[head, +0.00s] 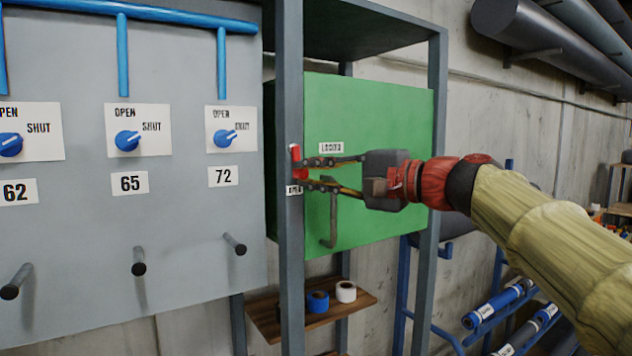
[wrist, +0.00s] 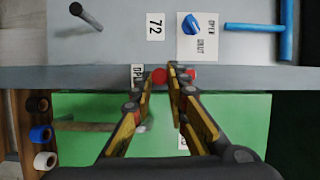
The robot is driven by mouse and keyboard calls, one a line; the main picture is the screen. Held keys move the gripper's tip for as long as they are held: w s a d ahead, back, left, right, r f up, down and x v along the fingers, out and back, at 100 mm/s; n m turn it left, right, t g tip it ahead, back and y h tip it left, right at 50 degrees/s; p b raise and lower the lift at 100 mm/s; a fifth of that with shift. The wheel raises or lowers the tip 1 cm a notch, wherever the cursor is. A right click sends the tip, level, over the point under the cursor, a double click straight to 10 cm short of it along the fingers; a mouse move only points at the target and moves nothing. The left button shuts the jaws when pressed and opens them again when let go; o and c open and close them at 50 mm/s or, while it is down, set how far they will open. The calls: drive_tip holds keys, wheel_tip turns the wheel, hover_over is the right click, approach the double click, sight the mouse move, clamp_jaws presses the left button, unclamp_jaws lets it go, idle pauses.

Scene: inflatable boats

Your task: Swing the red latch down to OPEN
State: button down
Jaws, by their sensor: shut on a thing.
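The red latch (head: 295,153) is on the grey upright post (head: 289,60) at the left edge of the green panel (head: 385,120). It stands roughly upright, its lower part between my fingertips. My gripper (head: 304,173) reaches in from the right and is shut on it. In the wrist view, turned sideways, red parts of the latch (wrist: 159,76) show between the fingertips (wrist: 160,88) and beyond the right finger. The OPEN label (head: 294,190) is just below the latch. The LOCKED label (head: 331,148) is on the green panel, above the fingers.
A grey bent handle (head: 331,222) sticks out below my gripper. The grey board (head: 70,235) at left carries blue knobs (head: 127,141) and dark pegs (head: 138,262). A wooden shelf (head: 268,322) below holds tape rolls (head: 318,301). Dark pipes (head: 545,40) hang upper right.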

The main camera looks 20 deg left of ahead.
drive_tip(key=shift+a+f+m, duration=0.1)
drive_tip(key=shift+m, duration=0.2)
idle(0.4)
drive_tip(key=c, duration=1.7)
unclamp_jaws()
drive_tip(key=shift+c, duration=0.2)
drive_tip(key=shift+s, duration=0.1)
drive_tip(key=v, duration=1.2)
